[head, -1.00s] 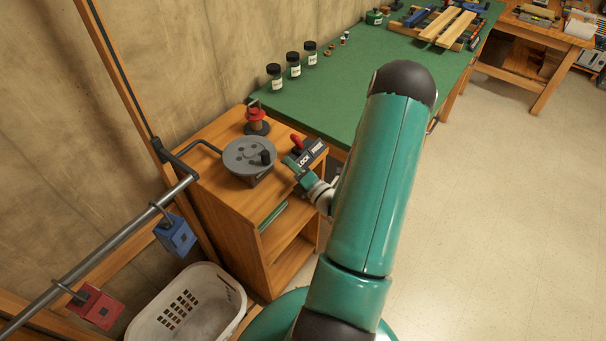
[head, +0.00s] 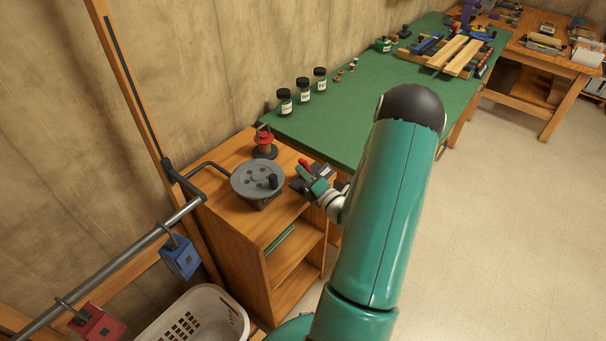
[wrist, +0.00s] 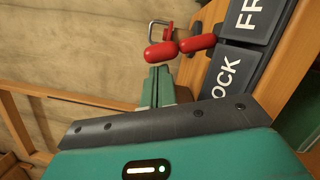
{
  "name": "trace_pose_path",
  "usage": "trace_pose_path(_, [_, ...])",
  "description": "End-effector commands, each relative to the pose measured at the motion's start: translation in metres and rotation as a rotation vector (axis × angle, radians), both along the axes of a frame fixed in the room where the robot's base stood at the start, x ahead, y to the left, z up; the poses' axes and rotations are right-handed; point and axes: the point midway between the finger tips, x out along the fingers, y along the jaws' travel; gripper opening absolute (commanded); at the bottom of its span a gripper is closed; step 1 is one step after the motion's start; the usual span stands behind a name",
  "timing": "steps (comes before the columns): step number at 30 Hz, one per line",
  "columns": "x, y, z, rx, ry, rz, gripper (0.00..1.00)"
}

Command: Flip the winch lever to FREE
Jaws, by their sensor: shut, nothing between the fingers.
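The winch (head: 257,180), a grey round drum with a dark knob, sits on top of a wooden cabinet. The red-gripped lever (head: 305,163) is just right of it, at the dark label plate (head: 298,184). In the wrist view the plate (wrist: 228,72) shows parts of LOCK and FREE, with two red rounded parts beside it; the right one (wrist: 197,43) is closest to the plate. My gripper (head: 316,174) is shut and empty, low over the plate and close to the lever. Its fingers (wrist: 158,84) point toward the red parts; I cannot tell whether they touch. The lever's exact setting is unclear.
A red lantern (head: 265,143) stands behind the winch. The green-topped bench (head: 362,107) beyond holds jars (head: 303,90). A rail (head: 120,263) with hanging blue and red blocks and a white basket (head: 205,318) lie to the left. Floor is clear at right.

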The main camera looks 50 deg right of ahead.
Motion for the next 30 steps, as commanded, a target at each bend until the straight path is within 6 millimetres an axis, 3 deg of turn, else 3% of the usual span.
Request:
trace_pose_path(20, [0.0, -0.007, 0.007, 0.127, 0.01, -0.002, 0.0])
trace_pose_path(30, [0.001, -0.023, 0.017, 0.379, 0.031, -0.004, 0.0])
